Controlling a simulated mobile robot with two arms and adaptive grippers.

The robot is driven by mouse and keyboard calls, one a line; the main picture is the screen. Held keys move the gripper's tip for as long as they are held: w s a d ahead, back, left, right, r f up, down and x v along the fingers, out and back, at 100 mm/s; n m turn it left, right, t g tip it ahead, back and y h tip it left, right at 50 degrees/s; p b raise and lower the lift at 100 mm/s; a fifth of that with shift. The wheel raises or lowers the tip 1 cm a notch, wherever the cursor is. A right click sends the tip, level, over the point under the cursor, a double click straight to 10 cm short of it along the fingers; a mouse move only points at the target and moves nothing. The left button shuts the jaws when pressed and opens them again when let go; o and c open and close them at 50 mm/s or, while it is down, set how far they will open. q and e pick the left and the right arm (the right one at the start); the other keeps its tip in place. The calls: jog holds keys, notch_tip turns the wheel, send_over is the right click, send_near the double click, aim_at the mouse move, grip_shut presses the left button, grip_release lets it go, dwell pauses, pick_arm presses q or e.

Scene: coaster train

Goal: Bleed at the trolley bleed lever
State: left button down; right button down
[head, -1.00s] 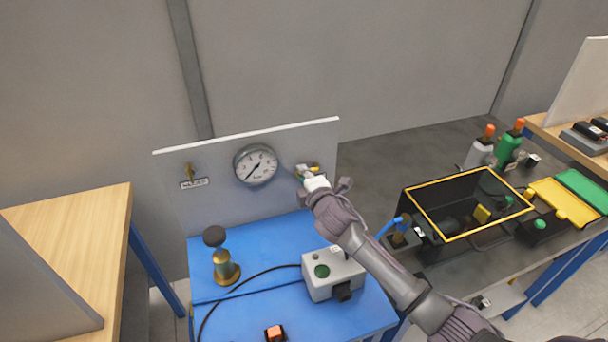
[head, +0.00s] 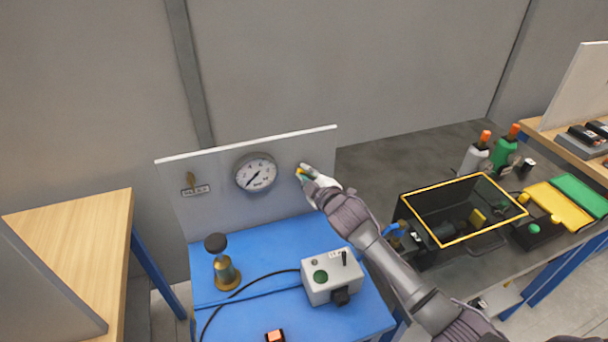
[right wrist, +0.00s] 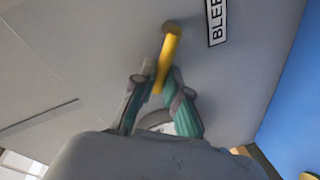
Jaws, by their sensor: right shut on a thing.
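The yellow bleed lever (right wrist: 168,58) sticks out between the fingers of my right gripper (right wrist: 162,82) in the right wrist view. The fingers are shut on it. A white label with the letters "BLEE" (right wrist: 216,20) shows beside the lever on the grey panel. In the head view my right gripper (head: 304,174) is at the right part of the trolley's upright panel (head: 222,207), with a bit of the yellow lever (head: 300,172) showing. The round gauge (head: 256,173) is left of it, its needle pointing to the lower left. My left gripper is not in view.
A grey box with a green button (head: 332,276) and a brass piece with a dark knob (head: 226,270) stand on the blue trolley top (head: 262,246).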

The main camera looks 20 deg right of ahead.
aim_at(312, 159)
jog(key=m, duration=0.2)
jog(key=d+r+m+y, duration=0.1)
jog(key=m, duration=0.1)
jog(key=shift+d, duration=0.2)
jog(key=shift+d+r+m+t+y, duration=0.1)
jog(key=shift+d+m+t+y, duration=0.15)
jog(key=shift+m, duration=0.35)
jog(key=shift+d+r+m+t+y, duration=0.15)
jog(key=shift+d+m+t, duration=0.1)
jog(key=shift+m, duration=0.35)
jog(key=shift+w+d+r+m+t+b, duration=0.1)
jog(key=shift+d+m+b, duration=0.15)
jog(key=shift+m, duration=0.3)
jog(key=shift+s+d+f+m+t+b, duration=0.15)
jog(key=shift+m+b, duration=0.2)
jog(key=shift+m, duration=0.25)
jog(key=shift+w+d+r+m+t+b, duration=0.1)
jog(key=shift+w+d+r+m+b, duration=0.15)
jog(key=shift+m, duration=0.3)
jog(key=shift+s+f, duration=0.1)
